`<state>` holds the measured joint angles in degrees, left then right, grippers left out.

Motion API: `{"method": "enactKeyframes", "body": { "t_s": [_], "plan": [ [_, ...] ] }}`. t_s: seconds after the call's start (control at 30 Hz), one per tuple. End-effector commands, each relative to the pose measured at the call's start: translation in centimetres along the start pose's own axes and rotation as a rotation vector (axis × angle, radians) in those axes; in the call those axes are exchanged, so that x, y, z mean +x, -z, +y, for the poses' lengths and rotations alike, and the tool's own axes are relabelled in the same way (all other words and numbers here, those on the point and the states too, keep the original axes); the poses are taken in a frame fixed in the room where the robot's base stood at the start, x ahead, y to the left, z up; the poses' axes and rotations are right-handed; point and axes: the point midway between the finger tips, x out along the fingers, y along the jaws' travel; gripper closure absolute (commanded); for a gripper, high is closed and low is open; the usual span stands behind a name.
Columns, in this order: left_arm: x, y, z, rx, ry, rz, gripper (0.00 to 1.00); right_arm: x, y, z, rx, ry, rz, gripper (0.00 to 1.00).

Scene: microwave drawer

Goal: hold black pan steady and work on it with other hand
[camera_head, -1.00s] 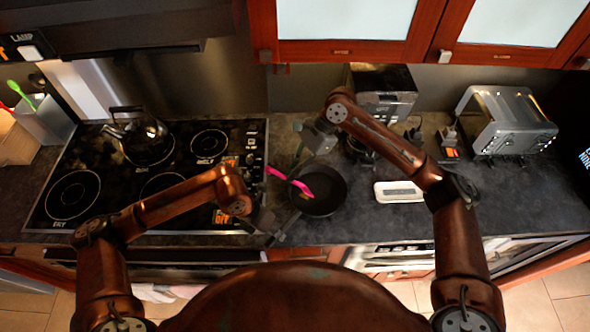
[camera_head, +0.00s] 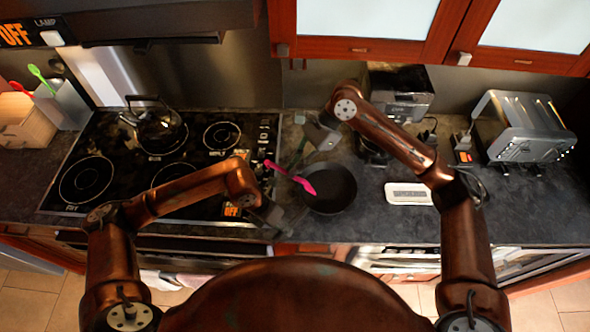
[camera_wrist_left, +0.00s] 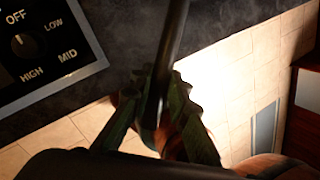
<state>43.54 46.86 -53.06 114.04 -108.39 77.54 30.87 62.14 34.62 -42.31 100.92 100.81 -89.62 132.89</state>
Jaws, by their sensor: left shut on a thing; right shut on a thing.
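The round black pan (camera_head: 338,190) sits level at the counter's front, right of the cooktop. My left gripper (camera_head: 284,224) is at the pan's lower left; in the left wrist view its fingers (camera_wrist_left: 160,112) are shut around the dark pan handle (camera_wrist_left: 173,42). A pink spatula (camera_head: 292,177) slants from the cooktop's right edge, with its tip over the pan's left part; I cannot tell whether it touches the pan bottom. My right gripper (camera_head: 297,162) is above and left of the pan, shut on the spatula; its fingertips are small and dark.
A black cooktop (camera_head: 120,180) with a kettle (camera_head: 158,130) is on the left. A white flat object (camera_head: 408,194) lies right of the pan. A coffee machine (camera_head: 402,95) and a silver toaster (camera_head: 522,125) stand behind. The counter at front right is clear.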

Motion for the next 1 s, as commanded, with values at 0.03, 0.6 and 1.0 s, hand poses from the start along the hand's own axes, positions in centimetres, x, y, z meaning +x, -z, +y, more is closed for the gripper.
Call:
{"method": "enactKeyframes", "body": {
  "t_s": [0.03,0.6,1.0],
  "plan": [
    [0.0,-0.1,0.0,0.000,-0.001,-0.002,1.00,-0.3,-0.5,0.0,-0.001,0.001,0.000,1.00],
    [0.0,-0.1,0.0,0.000,-0.001,-0.003,1.00,-3.4,-4.8,0.0,-0.002,0.001,0.000,1.00],
    [0.0,-0.1,0.0,0.000,-0.001,-0.003,1.00,-3.7,-5.3,0.0,0.000,0.000,0.000,1.00]
  ]
}}
